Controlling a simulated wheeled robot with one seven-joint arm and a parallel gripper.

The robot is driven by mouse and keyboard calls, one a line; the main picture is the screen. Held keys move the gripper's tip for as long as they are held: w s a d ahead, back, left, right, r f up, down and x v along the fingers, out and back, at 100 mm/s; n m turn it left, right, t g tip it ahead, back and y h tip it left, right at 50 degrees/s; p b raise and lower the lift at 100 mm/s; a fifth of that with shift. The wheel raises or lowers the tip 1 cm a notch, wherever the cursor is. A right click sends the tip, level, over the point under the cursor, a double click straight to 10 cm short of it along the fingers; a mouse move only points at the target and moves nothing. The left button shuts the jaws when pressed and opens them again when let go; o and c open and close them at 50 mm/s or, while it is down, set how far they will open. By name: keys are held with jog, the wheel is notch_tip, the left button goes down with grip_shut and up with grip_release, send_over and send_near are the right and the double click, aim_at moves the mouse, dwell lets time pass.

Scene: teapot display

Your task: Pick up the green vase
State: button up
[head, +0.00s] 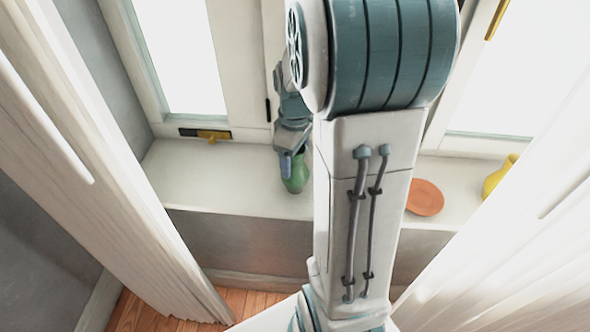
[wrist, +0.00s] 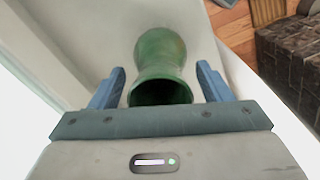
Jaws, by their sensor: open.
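The green vase (head: 295,174) stands on the white window sill in the head view, partly hidden by my gripper (head: 289,160). In the wrist view the green vase (wrist: 161,62) has a narrow waist and a dark open mouth that faces my gripper. My gripper (wrist: 161,80) is open, with one blue finger on each side of the vase's mouth end. Gaps show between both fingers and the vase in the wrist view. My arm hides part of the sill to the right of the vase.
An orange plate (head: 425,197) and a yellow vase (head: 499,177) are on the sill (head: 215,180) to the right. White curtains (head: 100,180) hang at both sides. The sill left of the vase is clear.

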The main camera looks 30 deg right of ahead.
jog(key=c, duration=1.3)
grip_shut()
jog(key=shift+r, duration=0.1)
